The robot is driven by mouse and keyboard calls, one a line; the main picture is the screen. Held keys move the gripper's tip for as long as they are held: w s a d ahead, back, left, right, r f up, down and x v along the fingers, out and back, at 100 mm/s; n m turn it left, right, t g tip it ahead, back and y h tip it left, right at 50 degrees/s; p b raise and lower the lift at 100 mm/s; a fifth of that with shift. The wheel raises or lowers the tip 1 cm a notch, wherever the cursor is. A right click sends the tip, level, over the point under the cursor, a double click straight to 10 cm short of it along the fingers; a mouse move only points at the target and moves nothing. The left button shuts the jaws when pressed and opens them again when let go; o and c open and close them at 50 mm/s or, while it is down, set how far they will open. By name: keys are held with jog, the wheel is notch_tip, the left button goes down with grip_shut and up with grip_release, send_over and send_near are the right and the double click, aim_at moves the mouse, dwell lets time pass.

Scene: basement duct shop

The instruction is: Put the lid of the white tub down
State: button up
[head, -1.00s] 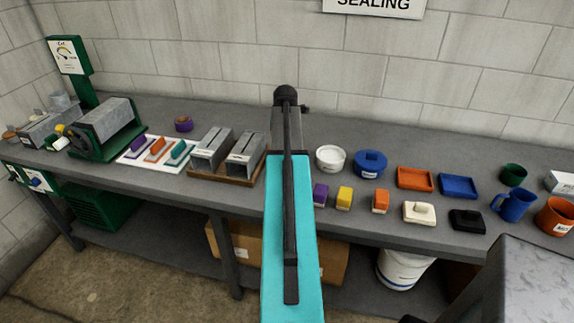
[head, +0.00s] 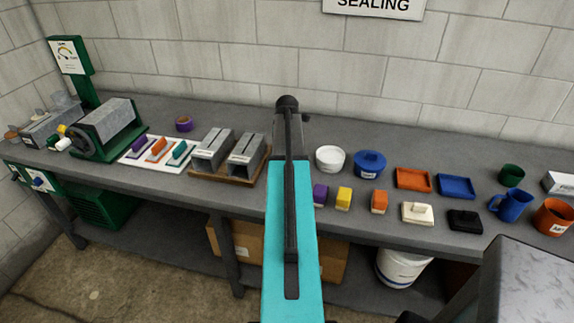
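The white tub (head: 330,160) stands upright on the grey bench, right of my arm. Its top looks pale and round; I cannot tell at this size whether a lid is on it. A blue tub (head: 370,164) with a knobbed blue lid stands just to its right. My arm reaches up the middle of the head view, its dark end left of and beyond the white tub. My gripper is hidden behind the arm, so its fingers and anything in them do not show.
Purple, yellow and orange blocks (head: 343,198) stand in front of the tubs. An orange tray (head: 413,180) and a blue tray (head: 456,187) lie to the right, behind a cream knobbed piece (head: 416,213) and a black one (head: 465,220). Duct pieces (head: 212,150) stand left. Bare bench shows behind the trays.

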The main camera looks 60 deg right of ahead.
jog(key=shift+f, duration=0.3)
jog(key=o, duration=0.7)
jog(key=shift+r, duration=0.1)
notch_tip(320, 180, up, 12)
jog(key=b, duration=0.2)
jog(key=shift+b, duration=0.35)
jog(key=shift+r, duration=0.1)
dwell(0.8)
